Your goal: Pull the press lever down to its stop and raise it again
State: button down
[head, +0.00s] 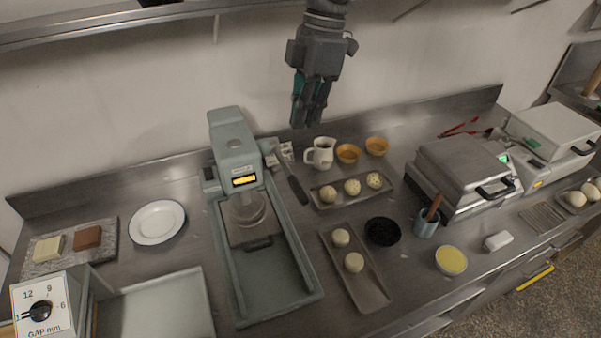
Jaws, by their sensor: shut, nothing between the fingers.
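The press (232,150) is a grey-green machine with a lit yellow display, standing left of centre on the steel counter. A round plate (247,209) shows under its head, above a flat bed. The press lever (290,172) comes off the right side of the head and slants down to the right, ending in a dark grip. My gripper (310,122) hangs above and a little right of the lever, pointing down. Its fingers are shut and empty, and it looks apart from the lever.
A cream jug (320,153) and two orange bowls (347,153) stand just right of the lever. A tray with dough balls (352,187) lies close to the grip. A closed grill (465,175) is farther right. A shelf (110,22) runs along the wall above.

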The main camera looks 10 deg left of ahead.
aim_at(296, 188)
jog(key=p+x, duration=0.1)
jog(key=x, duration=0.3)
jog(key=p+x, duration=0.2)
jog(key=x, duration=0.3)
jog(key=p+x, duration=0.2)
jog(key=x, duration=0.2)
jog(key=shift+s+d+f, duration=0.2)
jog(key=shift+s+f, duration=0.1)
jog(key=shift+f, duration=0.1)
